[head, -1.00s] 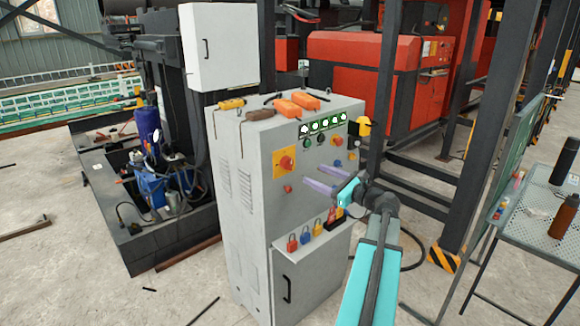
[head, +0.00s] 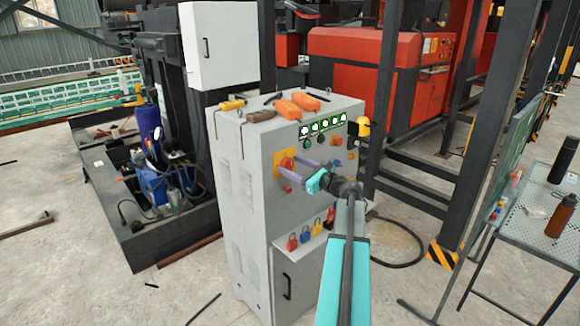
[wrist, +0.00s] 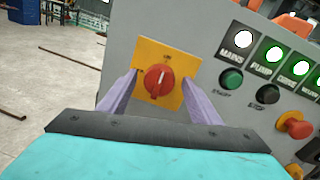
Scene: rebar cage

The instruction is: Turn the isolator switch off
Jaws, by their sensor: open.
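The isolator switch is a red rotary knob (wrist: 158,81) on a square yellow-orange plate (wrist: 181,58), on the front of a grey control cabinet (head: 290,222). In the wrist view the knob's pale mark points up, slightly to the right. My gripper (wrist: 160,92) is open, its two purple fingers on the left and right of the knob with gaps on both sides. In the head view my gripper (head: 299,169) reaches to the plate from the right and hides part of the knob. I cannot tell whether the fingertips touch the plate.
Lit indicators (wrist: 272,54) and buttons (wrist: 232,79) sit right of the plate, with a red mushroom button (wrist: 293,123) beyond. Coloured padlocks (head: 305,237) hang below. A table (head: 527,230) stands at right.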

